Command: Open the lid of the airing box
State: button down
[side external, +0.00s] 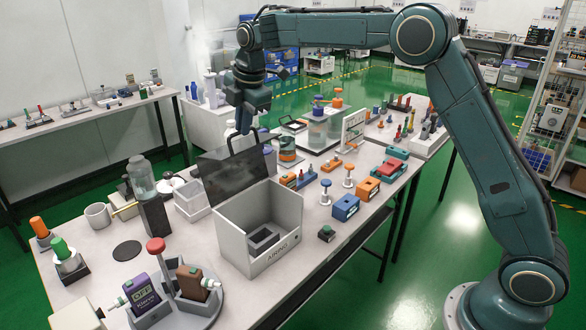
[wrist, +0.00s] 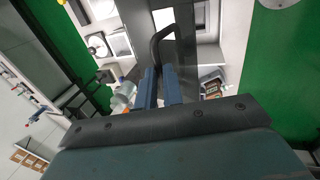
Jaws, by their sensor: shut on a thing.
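The airing box (side external: 283,208) is a grey open-topped box with lettering on its front, standing near the middle of the table. Its dark see-through lid (side external: 232,175) stands raised and tilted at the back of the box, so the inside shows with a dark panel in it. The lid's black loop handle (side external: 231,143) is at its upper edge. My gripper (side external: 245,127) points down at that edge. In the wrist view, the blue fingers of my gripper (wrist: 161,78) are shut on the black handle (wrist: 157,42), with the dark lid (wrist: 184,48) beyond.
A round grey rack (side external: 200,308) holding purple and brown testers stands in front-left of the box. A glass jar (side external: 141,178) on a dark stand and a white cup (side external: 98,215) are to the left. Blue testers (side external: 345,207) and orange ones stand to the right.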

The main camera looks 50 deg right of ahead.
jog(key=shift+w+r, duration=0.15)
jog(key=shift+w, duration=0.2)
jog(key=c, duration=1.5)
grip_release()
jog(key=v, duration=1.3)
jog(key=shift+s+r, duration=0.25)
jog(key=shift+r, duration=0.05)
